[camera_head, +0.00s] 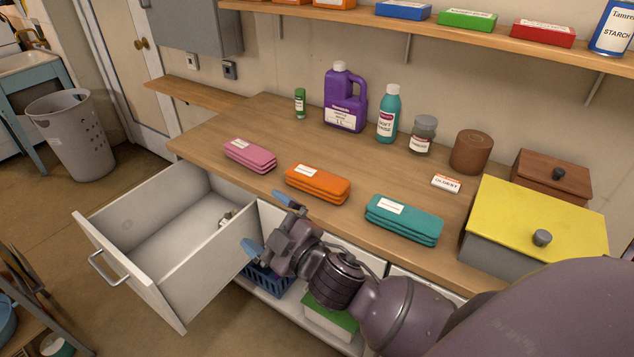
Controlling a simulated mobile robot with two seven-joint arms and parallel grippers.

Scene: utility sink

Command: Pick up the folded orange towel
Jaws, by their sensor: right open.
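The folded orange towel (317,184) lies on the wooden counter (375,173), between a folded pink towel (250,155) on its left and a folded teal towel (403,219) on its right. It carries a white label. My right gripper (268,222) is open and empty, its two blue-tipped fingers spread apart. It is in front of the counter edge, below and left of the orange towel and apart from it. My left gripper is not in view.
An open drawer (160,243) juts out left of my right gripper. Behind the towels stand a purple jug (345,100), a teal bottle (387,115), a jar (423,135) and a brown cylinder (471,152). A yellow-lidded box (535,215) stands at the right.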

